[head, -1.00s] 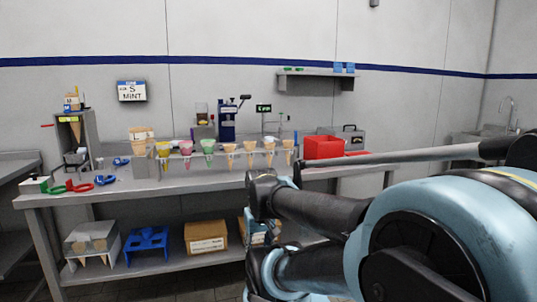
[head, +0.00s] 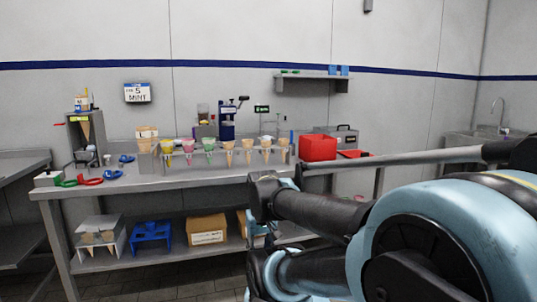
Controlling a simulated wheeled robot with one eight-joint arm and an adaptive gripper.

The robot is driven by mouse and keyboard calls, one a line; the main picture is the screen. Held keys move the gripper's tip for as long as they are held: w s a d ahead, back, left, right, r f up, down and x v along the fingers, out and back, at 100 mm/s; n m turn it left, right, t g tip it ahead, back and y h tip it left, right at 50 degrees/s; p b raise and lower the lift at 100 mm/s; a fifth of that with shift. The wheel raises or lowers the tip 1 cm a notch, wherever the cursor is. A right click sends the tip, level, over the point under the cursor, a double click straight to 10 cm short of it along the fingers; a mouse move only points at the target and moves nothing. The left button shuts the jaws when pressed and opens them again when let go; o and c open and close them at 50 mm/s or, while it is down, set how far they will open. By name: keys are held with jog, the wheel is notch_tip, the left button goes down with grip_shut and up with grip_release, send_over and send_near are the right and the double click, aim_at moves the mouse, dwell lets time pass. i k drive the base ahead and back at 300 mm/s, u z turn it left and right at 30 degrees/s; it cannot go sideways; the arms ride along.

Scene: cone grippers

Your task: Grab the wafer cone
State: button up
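Several tan cones stand upright in a clear rack on the steel table; one plain cone (head: 229,153) is left of the others. Coloured pieces, yellow (head: 167,147), pink (head: 188,146) and green (head: 209,145), stand in the rack's left part. Another tan cone (head: 85,130) shows in the grey dispenser marked M at the left. I cannot tell by type which one is the wafer cone. My black and light-blue arm fills the lower right, folded, in front of the table's right part. My gripper cannot be made out, and no cone is seen held.
The steel table (head: 130,182) has a lower shelf with a blue stand (head: 152,232) and a cardboard box (head: 206,229). A red bin (head: 318,147) stands right of the rack. Floor shows below the table.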

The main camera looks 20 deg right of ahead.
aim_at(265, 143)
jog(key=z, duration=0.05)
jog(key=k, duration=0.1)
jog(key=u, duration=0.35)
jog(key=i, duration=1.1)
jog(key=u, duration=0.15)
